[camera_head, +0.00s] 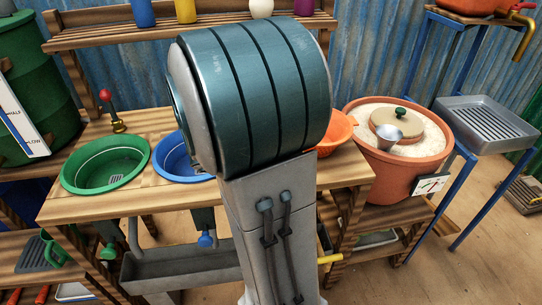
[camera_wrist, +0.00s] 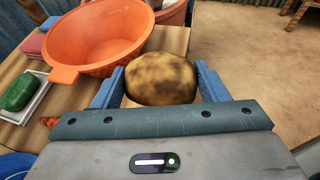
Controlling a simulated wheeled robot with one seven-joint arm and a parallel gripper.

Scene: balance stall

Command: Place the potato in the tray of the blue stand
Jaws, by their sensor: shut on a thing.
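The potato (camera_wrist: 161,77) is brown with dark patches. It sits between the two blue fingers of my gripper (camera_wrist: 160,84) in the wrist view, and my gripper is shut on it. The blue stand (camera_head: 468,190) is at the right in the head view, with a grey ribbed tray (camera_head: 508,146) on it. The visible part of the tray looks empty. In the head view my arm covers the middle, and my gripper and the potato are hidden.
An orange colander (camera_wrist: 95,42) is just left of the potato on the wooden bench. A terracotta pot (camera_head: 400,177) with a lid stands between the bench and the blue stand. A green basin (camera_head: 72,183) and a blue basin (camera_head: 165,165) are set in the bench at left.

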